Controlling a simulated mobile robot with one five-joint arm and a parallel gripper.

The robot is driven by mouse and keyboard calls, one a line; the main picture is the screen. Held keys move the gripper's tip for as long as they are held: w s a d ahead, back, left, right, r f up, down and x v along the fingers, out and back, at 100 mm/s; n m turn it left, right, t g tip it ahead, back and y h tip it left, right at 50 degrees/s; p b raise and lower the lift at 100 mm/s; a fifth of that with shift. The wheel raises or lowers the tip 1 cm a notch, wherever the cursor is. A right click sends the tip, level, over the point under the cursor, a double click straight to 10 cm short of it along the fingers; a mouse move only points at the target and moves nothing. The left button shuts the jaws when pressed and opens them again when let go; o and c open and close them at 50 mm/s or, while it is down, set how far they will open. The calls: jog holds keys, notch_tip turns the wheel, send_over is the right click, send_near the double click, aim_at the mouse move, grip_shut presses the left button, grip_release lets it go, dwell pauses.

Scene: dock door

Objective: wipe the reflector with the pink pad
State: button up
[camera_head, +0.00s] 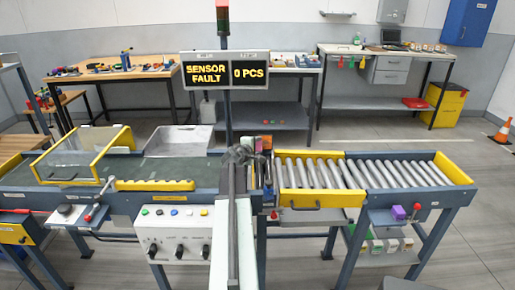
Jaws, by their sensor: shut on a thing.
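My arm reaches up over the belt's front edge at the middle of the picture. My gripper (241,154) is at its far end, small and dark, beside the sign post and over the joint between belt and rollers. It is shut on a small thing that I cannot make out. Just right of it stand small coloured pieces, one of them orange (266,142). I cannot tell whether the reflector is among them, and I cannot make out the pink pad for certain.
A sign (225,75) reads "SENSOR FAULT" and "0 PCS". The roller conveyor (350,172) lies right, the dark belt (150,168) left with a yellow-framed guard (85,157). A control panel (175,230) is in front. The rollers are empty.

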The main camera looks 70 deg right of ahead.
jog(key=shift+w+d+f, duration=0.2)
jog(key=shift+w+d, duration=0.05)
jog(key=shift+d, duration=0.4)
jog(key=shift+s, duration=0.1)
jog(key=shift+s+d, duration=0.25)
jog(key=shift+s, duration=0.55)
jog(key=shift+s+d, duration=0.25)
jog(key=shift+s, duration=0.5)
jog(key=s, duration=0.1)
jog(key=s+d, duration=0.1)
jog(key=s, duration=0.1)
jog(key=shift+s+d, duration=0.1)
jog(key=shift+d, duration=0.1)
